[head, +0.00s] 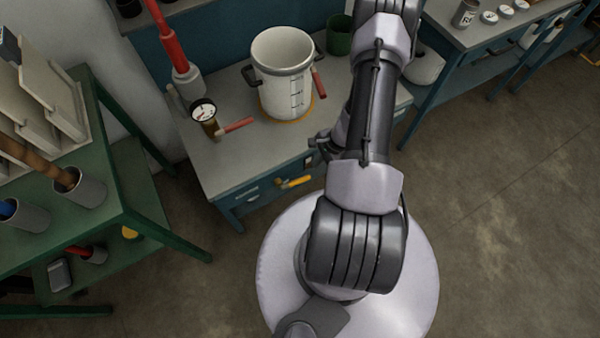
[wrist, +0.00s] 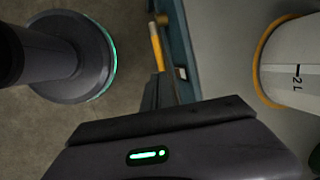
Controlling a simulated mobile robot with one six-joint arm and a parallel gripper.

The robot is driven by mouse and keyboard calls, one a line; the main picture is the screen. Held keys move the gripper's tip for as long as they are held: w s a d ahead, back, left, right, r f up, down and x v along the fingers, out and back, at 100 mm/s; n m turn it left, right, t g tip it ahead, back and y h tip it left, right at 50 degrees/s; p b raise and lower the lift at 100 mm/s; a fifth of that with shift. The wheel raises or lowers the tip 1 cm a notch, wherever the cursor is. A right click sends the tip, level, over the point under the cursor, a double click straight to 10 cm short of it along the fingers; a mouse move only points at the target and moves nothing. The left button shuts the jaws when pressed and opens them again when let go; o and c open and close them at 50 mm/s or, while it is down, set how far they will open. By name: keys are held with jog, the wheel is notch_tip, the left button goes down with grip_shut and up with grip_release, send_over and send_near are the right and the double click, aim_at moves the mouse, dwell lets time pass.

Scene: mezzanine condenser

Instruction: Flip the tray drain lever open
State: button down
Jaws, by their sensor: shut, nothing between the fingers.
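The lever (head: 297,182) has a yellow handle and sits on the front of the blue bench, below the top's edge. In the wrist view the yellow handle (wrist: 156,45) lies just beyond my fingertips, beside the blue bench edge. My gripper (wrist: 158,76) is shut and empty, its narrow dark fingers pointing toward the handle. I cannot tell whether they touch it. In the head view my gripper (head: 320,142) shows only in part beside my arm, near the bench's front edge, above and right of the lever. The arm hides the rest.
A white graduated pot (head: 284,85) with red and dark handles stands on the grey bench top (head: 220,165), near my arm. A pressure gauge (head: 204,112) and red-handled valve (head: 237,125) are left of it. A green shelf (head: 150,195) stands at left. Floor at right is clear.

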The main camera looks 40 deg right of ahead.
aim_at(301, 179)
jog(key=b+x, duration=0.6)
jog(key=x, duration=0.8)
jog(key=shift+a, duration=0.1)
